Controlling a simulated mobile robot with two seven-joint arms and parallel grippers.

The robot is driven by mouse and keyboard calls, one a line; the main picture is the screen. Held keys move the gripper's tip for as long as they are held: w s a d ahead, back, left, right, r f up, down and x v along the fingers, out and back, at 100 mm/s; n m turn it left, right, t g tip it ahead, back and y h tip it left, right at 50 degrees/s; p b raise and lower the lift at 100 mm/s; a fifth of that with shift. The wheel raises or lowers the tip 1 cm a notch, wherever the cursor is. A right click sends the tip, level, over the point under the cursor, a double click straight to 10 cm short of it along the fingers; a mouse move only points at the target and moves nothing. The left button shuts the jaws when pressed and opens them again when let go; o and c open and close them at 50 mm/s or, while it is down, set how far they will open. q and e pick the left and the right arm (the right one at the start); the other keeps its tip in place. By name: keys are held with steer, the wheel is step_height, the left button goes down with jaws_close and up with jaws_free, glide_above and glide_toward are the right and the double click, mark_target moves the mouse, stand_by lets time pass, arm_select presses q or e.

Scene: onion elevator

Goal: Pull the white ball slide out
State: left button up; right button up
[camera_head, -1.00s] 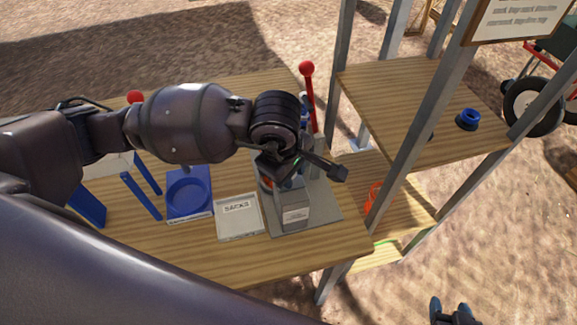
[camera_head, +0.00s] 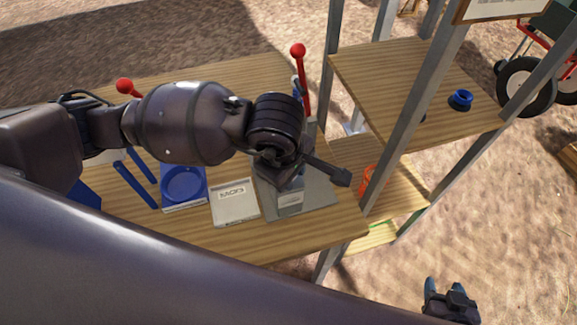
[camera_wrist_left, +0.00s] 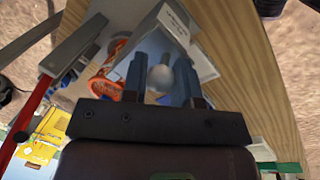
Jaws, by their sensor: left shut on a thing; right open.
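The white ball (camera_wrist_left: 160,79) of the slide shows in the left wrist view, between the two blue-grey fingers of my left gripper (camera_wrist_left: 162,72). The gripper is shut on it. The ball sits beside a grey box-shaped housing (camera_wrist_left: 172,22) with a label. In the head view my left wrist covers the ball and most of the device; the housing's labelled front (camera_head: 290,201) shows below the wrist. My right gripper (camera_head: 447,289) is open and empty at the bottom right, over the ground, away from the table.
The wooden table (camera_head: 290,240) also bears a white labelled tray (camera_head: 235,212) and a blue dish (camera_head: 184,186) left of the device. A red-knobbed lever (camera_head: 304,85) stands behind. Metal-framed wooden shelves (camera_head: 400,72) stand close on the right, holding a blue ring (camera_head: 460,99) and an orange object (camera_head: 373,180).

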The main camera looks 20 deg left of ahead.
arm_select(q)
steer(key=shift+s+d, duration=0.1)
steer(key=shift+d, duration=0.05)
arm_select(e)
steer(key=shift+w, duration=0.2)
arm_select(q)
steer(key=o, duration=1)
steer(key=shift+f, duration=0.2)
arm_select(e)
steer(key=shift+w+r, duration=0.1)
steer(key=shift+w, duration=0.15)
arm_select(q)
steer(key=shift+s, duration=0.1)
arm_select(e)
steer(key=shift+s, duration=0.2)
steer(key=shift+s, duration=0.1)
arm_select(q)
steer(key=shift+r, duration=0.25)
step_height(320, 180, up, 2)
steer(key=shift+p, duration=0.5)
steer(key=shift+r+p, duration=0.8)
steer(key=shift+r, duration=1.15)
arm_select(e)
steer(key=r, duration=0.1)
steer(key=w+r, duration=0.1)
steer(key=r, duration=0.1)
steer(key=shift+r, duration=0.2)
steer(key=shift+s+f, duration=0.1)
steer(key=shift+s, duration=0.1)
